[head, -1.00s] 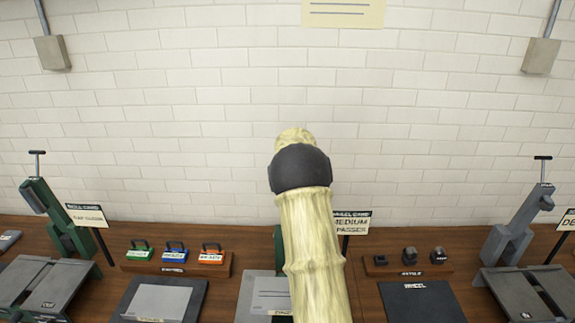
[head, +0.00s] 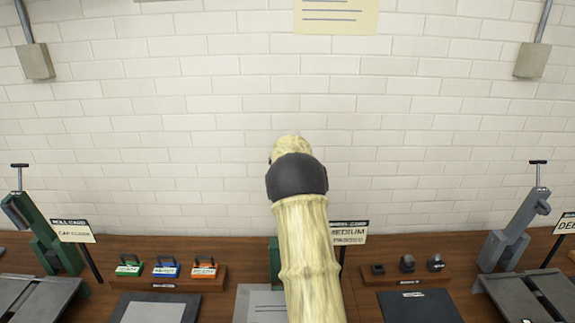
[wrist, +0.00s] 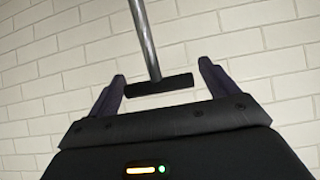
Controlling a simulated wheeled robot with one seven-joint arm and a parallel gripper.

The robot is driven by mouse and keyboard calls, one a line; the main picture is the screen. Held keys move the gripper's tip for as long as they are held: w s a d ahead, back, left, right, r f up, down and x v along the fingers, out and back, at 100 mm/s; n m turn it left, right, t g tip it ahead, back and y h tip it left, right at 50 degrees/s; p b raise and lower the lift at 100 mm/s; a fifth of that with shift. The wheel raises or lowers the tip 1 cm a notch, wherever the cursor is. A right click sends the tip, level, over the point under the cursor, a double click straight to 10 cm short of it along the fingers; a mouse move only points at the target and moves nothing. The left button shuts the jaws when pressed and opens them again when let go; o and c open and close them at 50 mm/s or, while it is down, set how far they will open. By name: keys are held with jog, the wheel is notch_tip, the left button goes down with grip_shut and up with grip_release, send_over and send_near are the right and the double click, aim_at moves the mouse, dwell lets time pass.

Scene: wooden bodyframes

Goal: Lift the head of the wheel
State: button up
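A black T-handle (wrist: 158,86) on a metal rod shows in the wrist view, its crossbar between my gripper's two dark fingers. My gripper (wrist: 162,84) is open, with a finger near each end of the bar; I cannot tell whether they touch it. In the head view my pale arm hides the gripper and that handle. A grey slanted stand with a T-handle (head: 514,230) is at the right, and a green one (head: 45,235) at the left. Part of another green body (head: 275,262) shows behind my arm. I cannot tell which stand the gripped-at handle belongs to.
A wheel card sign (head: 348,232) reads medium and passes. A dark mat labelled wheel (head: 420,308) lies right of my arm. Small dark blocks (head: 407,265) stand on a wooden rack; coloured blocks (head: 166,267) stand on another. A white brick wall (head: 430,130) closes the back.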

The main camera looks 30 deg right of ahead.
jog(key=shift+s+a+r, duration=0.1)
jog(key=shift+s, duration=0.05)
jog(key=shift+s+a+r+b, duration=0.2)
jog(key=shift+a+r+b, duration=0.05)
jog(key=shift+b, duration=0.2)
jog(key=b+v, duration=0.6)
jog(key=v, duration=1)
jog(key=shift+s+r, duration=0.15)
jog(key=shift+s, duration=0.05)
jog(key=shift+w, duration=0.1)
